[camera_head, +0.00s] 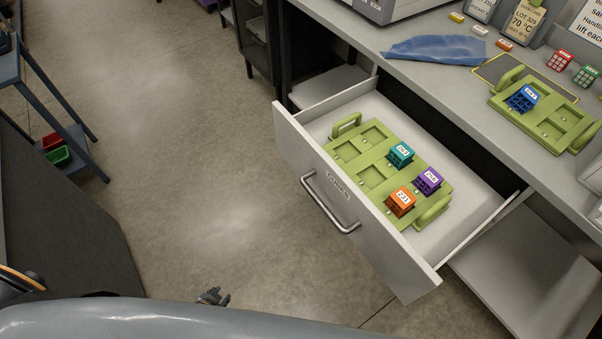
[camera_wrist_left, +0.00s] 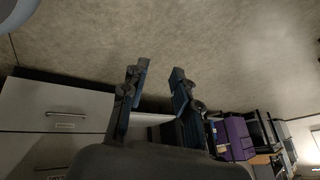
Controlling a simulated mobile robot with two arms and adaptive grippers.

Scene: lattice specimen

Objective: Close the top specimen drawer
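The top specimen drawer (camera_head: 360,215) stands pulled out from under the bench, its white front with a grey bar handle (camera_head: 328,204) facing the lower left in the head view. Inside lies a green tray (camera_head: 372,178) with a teal cube (camera_head: 400,155), a purple cube (camera_head: 428,181) and an orange cube (camera_head: 400,202). My left gripper (camera_head: 212,297) shows only as small dark fingertips at the bottom, apart from the drawer. In the left wrist view the gripper (camera_wrist_left: 156,76) has its fingers apart, with nothing visibly held. My right gripper is out of view.
The bench top bears another green tray (camera_head: 545,112) with a blue cube, a blue cloth (camera_head: 435,49) and several small blocks. Open floor (camera_head: 190,150) lies left of the drawer. A blue-grey rack (camera_head: 55,130) stands at the far left. White drawer fronts (camera_wrist_left: 55,108) show in the wrist view.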

